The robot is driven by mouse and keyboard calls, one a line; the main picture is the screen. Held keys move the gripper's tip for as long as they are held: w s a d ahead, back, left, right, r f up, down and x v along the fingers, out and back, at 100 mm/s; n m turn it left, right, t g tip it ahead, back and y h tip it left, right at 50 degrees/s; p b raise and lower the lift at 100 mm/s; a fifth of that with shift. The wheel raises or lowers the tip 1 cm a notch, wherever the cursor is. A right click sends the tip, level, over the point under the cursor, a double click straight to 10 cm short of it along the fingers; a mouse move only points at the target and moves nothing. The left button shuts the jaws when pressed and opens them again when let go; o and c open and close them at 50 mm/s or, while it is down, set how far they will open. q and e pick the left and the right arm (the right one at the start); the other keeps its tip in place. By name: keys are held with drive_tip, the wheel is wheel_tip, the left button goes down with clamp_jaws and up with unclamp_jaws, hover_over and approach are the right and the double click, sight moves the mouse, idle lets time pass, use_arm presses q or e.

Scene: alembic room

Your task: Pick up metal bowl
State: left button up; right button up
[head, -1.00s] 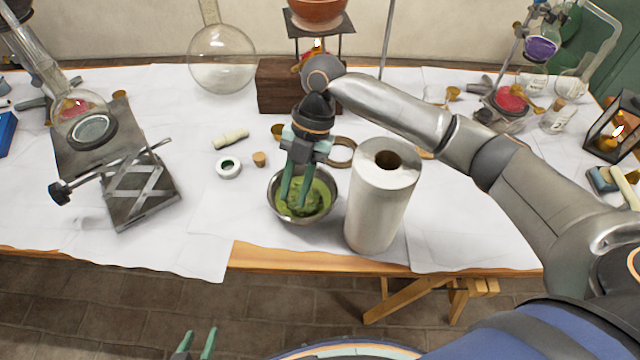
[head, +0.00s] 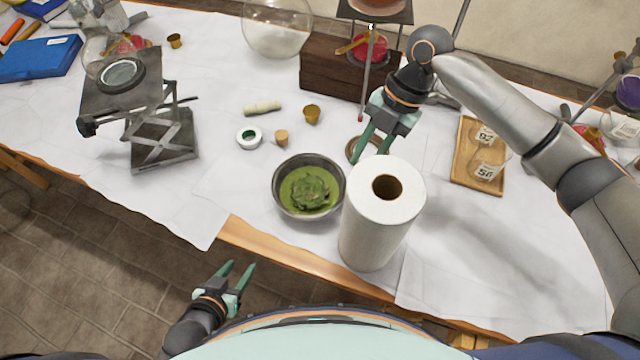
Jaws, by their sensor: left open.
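The metal bowl (head: 279,203) stands upright on the white-covered table near the front edge, with a green mass inside. My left gripper (head: 241,265) is open and empty, in front of the table edge, below and left of the bowl. My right gripper (head: 369,158) is behind and right of the bowl, apart from it, above the table by a dark ring. Its two fingers are apart with nothing seen between them; the paper roll hides a little of the area near its tips.
A white paper roll (head: 372,225) stands just right of the bowl. A white ring (head: 249,137), a cork (head: 281,137) and a small brass cup (head: 312,113) lie behind it. A lab jack (head: 160,135) stands left. A wooden tray (head: 462,150) is at right. The table left of the bowl is clear.

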sight(339, 200)
drive_tip(key=x, duration=0.8)
drive_tip(key=p+x, duration=0.1)
drive_tip(key=x, duration=0.3)
drive_tip(key=shift+s+a, duration=0.2)
drive_tip(key=shift+a, duration=0.15)
clamp_jaws()
idle(0.9)
